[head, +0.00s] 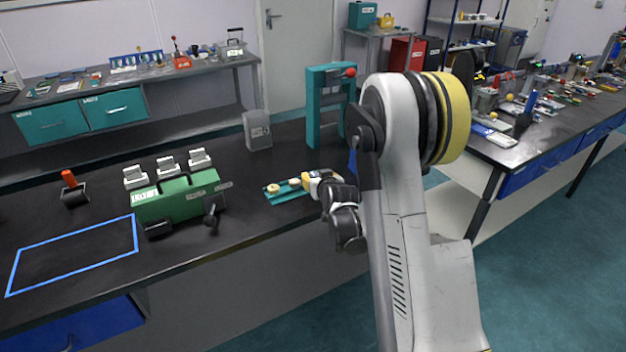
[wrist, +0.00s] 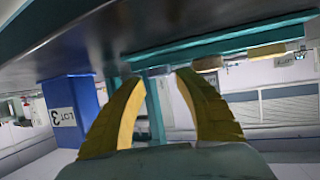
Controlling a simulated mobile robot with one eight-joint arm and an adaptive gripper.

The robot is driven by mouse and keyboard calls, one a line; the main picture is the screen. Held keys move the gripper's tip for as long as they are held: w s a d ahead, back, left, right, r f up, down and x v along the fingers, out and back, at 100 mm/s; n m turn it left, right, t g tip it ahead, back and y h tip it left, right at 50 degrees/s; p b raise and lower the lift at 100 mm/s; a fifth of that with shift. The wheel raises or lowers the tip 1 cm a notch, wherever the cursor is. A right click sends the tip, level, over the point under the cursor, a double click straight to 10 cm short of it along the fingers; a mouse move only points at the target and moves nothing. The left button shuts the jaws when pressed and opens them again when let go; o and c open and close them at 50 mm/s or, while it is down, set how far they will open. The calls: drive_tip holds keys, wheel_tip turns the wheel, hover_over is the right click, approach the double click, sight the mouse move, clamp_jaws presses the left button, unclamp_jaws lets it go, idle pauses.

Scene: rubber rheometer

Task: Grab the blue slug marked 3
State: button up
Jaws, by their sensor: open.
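The blue slug (wrist: 62,95) is a blue block with a white face marked "LOT 3" in the wrist view, where the scene appears upside down. It stands on the dark bench, left of my gripper (wrist: 158,77). My yellow fingers are spread with nothing between them, and the left finger is beside the slug's label in the picture, apart from it as far as I can tell. In the head view my gripper (head: 310,181) is low over the bench by the teal tray. A small blue patch (head: 352,161) beside my arm may be the slug, mostly hidden.
A teal tray (head: 291,196) with pale discs lies close to my gripper. A teal frame with a red-knobbed lever (head: 314,105) stands behind. A grey box (head: 257,130) and a green fixture (head: 178,198) stand further left. A blue taped outline marks clear bench at far left.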

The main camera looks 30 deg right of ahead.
sight(313, 173)
drive_tip(key=b+x, duration=0.1)
drive_tip(key=x, duration=0.2)
drive_tip(key=shift+w+f, duration=0.15)
drive_tip(key=shift+d, duration=0.1)
drive_tip(key=c, duration=0.5)
drive_tip(key=shift+c, duration=0.2)
drive_tip(key=shift+r, duration=0.2)
